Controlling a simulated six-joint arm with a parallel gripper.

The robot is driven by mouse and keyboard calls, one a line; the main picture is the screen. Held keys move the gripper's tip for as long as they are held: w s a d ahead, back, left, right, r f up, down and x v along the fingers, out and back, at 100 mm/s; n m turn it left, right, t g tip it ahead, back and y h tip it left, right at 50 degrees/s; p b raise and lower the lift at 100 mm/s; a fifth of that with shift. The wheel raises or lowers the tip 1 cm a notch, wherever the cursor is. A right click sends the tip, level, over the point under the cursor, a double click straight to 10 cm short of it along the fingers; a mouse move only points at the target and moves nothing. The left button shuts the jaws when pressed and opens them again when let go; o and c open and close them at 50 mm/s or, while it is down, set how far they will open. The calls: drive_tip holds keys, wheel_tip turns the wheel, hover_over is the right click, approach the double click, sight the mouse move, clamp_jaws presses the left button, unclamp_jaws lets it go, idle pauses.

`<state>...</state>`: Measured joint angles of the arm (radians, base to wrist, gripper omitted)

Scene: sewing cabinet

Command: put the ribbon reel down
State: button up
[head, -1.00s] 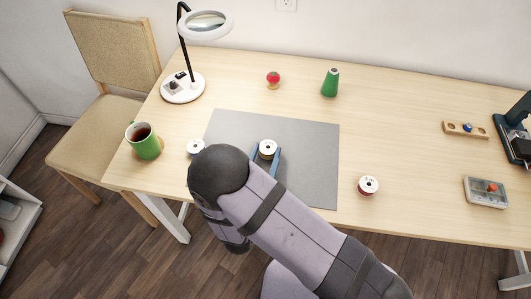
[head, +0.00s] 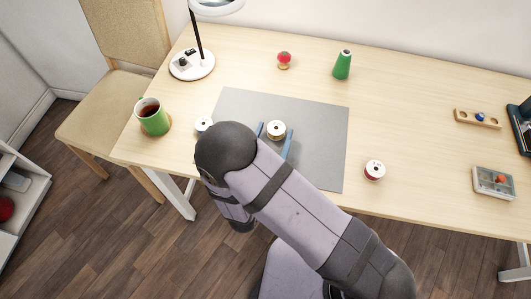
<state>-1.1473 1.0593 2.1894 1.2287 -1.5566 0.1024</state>
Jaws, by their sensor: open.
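A ribbon reel (head: 276,129) with a pale round top and a dark centre hole stands upright on the grey mat (head: 318,120). My gripper (head: 274,137) is open, its blue fingers on either side of the reel with a visible gap. My arm hides the near-left part of the mat and most of the gripper's body. Another white-topped reel (head: 203,124) stands at the mat's left edge. A third reel (head: 374,170), white on top with a red side, stands on the table right of the mat.
A green mug (head: 153,117) with dark liquid stands at the table's left end. A magnifier lamp (head: 192,64), tomato pincushion (head: 284,60) and green cone (head: 343,65) stand behind the mat. A wooden holder (head: 477,119) and clear box (head: 494,182) lie at right. The right part of the mat is clear.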

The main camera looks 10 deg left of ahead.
drive_tip(key=s, duration=0.3)
drive_tip(key=s+b, duration=0.1)
drive_tip(key=s, duration=0.3)
drive_tip(key=s+a, duration=0.1)
drive_tip(key=s, duration=0.2)
drive_tip(key=shift+s+r, duration=0.2)
drive_tip(key=shift+s, duration=0.15)
drive_tip(key=shift+o, duration=0.4)
drive_tip(key=shift+s, duration=0.55)
drive_tip(key=shift+r, duration=0.15)
